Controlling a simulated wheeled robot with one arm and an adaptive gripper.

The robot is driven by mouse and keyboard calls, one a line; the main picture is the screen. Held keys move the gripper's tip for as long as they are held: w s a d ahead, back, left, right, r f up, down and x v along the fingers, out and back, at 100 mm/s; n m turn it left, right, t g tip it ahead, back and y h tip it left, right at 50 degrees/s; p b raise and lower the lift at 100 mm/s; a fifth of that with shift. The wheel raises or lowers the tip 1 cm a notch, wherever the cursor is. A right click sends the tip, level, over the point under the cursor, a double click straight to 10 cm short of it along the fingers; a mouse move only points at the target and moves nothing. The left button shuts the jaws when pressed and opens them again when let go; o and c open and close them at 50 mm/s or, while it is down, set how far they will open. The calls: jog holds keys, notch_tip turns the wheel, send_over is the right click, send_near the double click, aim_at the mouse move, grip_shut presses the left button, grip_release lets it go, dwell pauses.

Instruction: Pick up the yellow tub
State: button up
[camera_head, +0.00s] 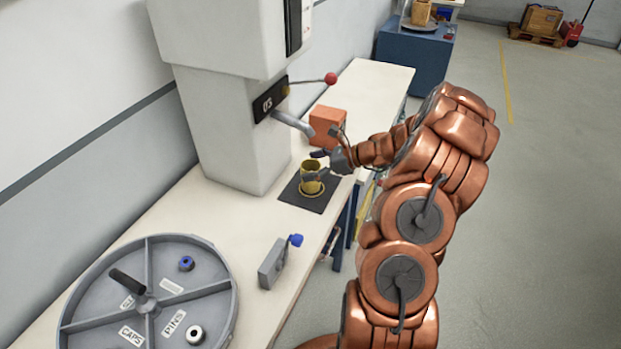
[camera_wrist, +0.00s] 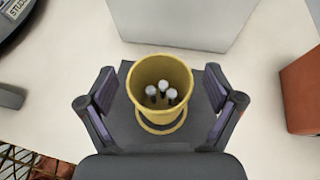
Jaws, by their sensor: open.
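The yellow tub (camera_head: 311,176) stands upright on a dark square mat (camera_head: 302,200) on the white bench, in front of the grey-white press column. In the wrist view the tub (camera_wrist: 141,79) is open at the top and holds several pale-headed pins (camera_wrist: 162,91). A yellow ring shows around its base on the mat (camera_wrist: 122,128). My gripper (camera_head: 316,164) is at the tub. In the wrist view my gripper (camera_wrist: 161,101) is open, with one finger on each side of the tub and a visible gap at both sides.
An orange box (camera_head: 328,126) stands just behind the tub. The press (camera_head: 228,125) with a red-knobbed lever rises to its left. A grey block with a blue knob (camera_head: 272,265) and a round divided tray (camera_head: 205,257) stand nearer on the bench.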

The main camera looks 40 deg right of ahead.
jog(key=c, duration=1.4)
jog(key=shift+r, duration=0.1)
